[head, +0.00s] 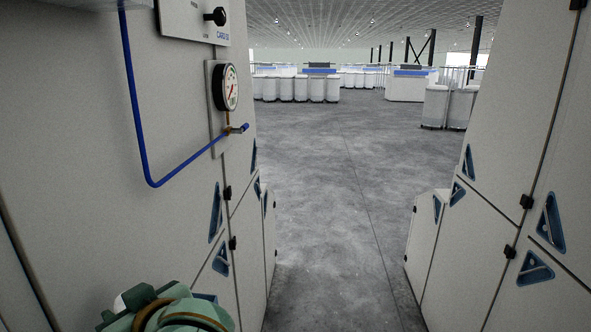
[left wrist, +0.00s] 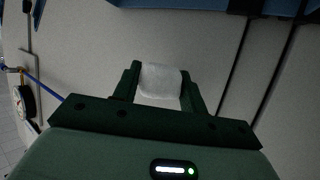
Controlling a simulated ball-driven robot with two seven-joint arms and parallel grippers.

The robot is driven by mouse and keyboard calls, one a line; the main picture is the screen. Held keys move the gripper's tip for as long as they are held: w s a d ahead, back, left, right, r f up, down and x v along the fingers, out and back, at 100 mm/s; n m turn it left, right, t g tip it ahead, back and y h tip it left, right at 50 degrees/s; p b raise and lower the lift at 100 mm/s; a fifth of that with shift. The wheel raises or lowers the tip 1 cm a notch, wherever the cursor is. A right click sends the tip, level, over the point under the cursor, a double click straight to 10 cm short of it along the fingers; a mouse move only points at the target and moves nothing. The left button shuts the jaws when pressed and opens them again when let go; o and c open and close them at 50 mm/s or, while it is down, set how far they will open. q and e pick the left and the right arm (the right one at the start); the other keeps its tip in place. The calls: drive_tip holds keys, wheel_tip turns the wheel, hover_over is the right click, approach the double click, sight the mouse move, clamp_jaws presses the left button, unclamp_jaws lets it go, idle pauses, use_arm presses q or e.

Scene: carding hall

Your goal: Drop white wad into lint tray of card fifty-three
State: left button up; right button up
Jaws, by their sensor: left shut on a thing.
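The white wad (left wrist: 161,84) is held between the two dark green fingers of my left gripper (left wrist: 161,72), in the middle of the left wrist view. In the head view my green left wrist shows at the bottom left, close to the pale card machine (head: 90,200). A small white patch beside it may be the wad. A blue edge (left wrist: 190,18) crosses the top of the left wrist view, beyond the fingers; I cannot tell whether it is the lint tray. The number on the card plate (head: 192,18) is not clearly readable. My right gripper is not in view.
A pressure gauge (head: 228,87) and a blue pipe (head: 140,120) stand out from the left machine. Another pale machine (head: 510,130) stands on the right. A clear grey floor aisle (head: 340,210) runs between them. White cans (head: 300,87) stand far back.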

use_arm(q)
wheel_tip(320, 180, down, 5)
drive_tip(key=shift+d+f, duration=0.1)
drive_tip(key=shift+f, duration=0.1)
drive_tip(key=shift+s, duration=0.1)
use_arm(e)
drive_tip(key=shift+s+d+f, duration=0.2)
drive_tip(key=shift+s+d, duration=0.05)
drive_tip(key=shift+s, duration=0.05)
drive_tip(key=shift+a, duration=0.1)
use_arm(q)
drive_tip(key=o, duration=1)
drive_tip(key=shift+o, duration=0.2)
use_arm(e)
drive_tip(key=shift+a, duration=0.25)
